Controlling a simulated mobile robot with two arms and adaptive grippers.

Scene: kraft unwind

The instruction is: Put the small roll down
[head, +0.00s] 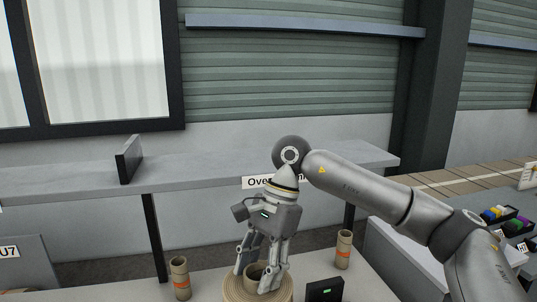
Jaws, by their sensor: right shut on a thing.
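My right gripper (256,275) points down at the bottom centre of the head view. Its fingers are shut on the small roll, a brown paper roll (236,291) with wide wound layers and a hollow brown core (255,270) showing between the fingers. The fingers partly cover the core. The roll's underside is cut off by the lower picture edge, so I cannot tell whether it touches the table. My left gripper is not in view.
Brown tubes with orange bands stand upright at the left (181,279) and right (343,250) on the pale table (375,285). A black box (324,291) sits just right of the roll. A grey shelf (205,176) runs behind. Coloured items fill black bins (507,218) at far right.

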